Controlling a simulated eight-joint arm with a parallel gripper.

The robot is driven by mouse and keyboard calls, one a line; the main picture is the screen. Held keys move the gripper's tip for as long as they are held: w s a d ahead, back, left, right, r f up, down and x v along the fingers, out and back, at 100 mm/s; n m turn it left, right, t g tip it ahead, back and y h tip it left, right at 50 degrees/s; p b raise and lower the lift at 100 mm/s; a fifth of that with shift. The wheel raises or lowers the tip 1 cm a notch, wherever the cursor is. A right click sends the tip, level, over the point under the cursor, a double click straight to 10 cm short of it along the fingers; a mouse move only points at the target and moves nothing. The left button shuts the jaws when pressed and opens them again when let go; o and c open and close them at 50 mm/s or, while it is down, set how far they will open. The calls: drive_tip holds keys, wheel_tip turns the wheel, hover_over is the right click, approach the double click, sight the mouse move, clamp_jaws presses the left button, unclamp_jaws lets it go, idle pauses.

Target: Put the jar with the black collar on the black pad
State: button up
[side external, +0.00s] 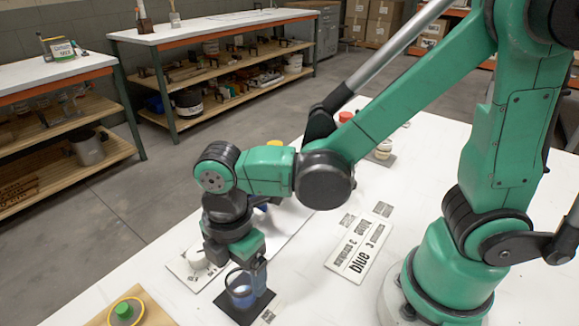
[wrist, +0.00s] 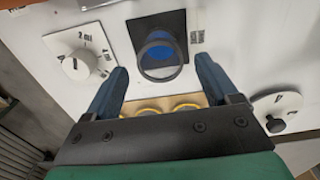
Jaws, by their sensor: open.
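The jar with the black collar (wrist: 158,57) has blue contents and stands on the black pad (wrist: 177,22) in the wrist view. In the side external view the blue jar (side external: 241,294) also stands on the black pad (side external: 262,300), below my gripper (side external: 245,270). In the wrist view my gripper (wrist: 161,68) is open, with one dark blue finger to each side of the jar and a gap between the fingers and it. The wrist and fingers cover part of the jar's top in the side external view.
A white plate with a dial (wrist: 75,62) lies left of the pad, and a plate with a black knob (wrist: 276,124) lies right. A wooden board (side external: 148,313) holds a green-topped, yellow-ringed item. A label card reading "blue" (side external: 360,247) lies on the white table.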

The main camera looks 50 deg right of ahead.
wheel_tip(320, 180, up, 9)
drive_tip(key=w+d+m+t, duration=0.2)
drive_tip(key=d+m+t, duration=0.5)
drive_tip(key=d+m, duration=0.6)
drive_tip(key=m, duration=0.5)
drive_tip(key=shift+d+f, duration=0.3)
drive_tip(key=shift+f, duration=0.1)
drive_tip(key=shift+w, duration=0.1)
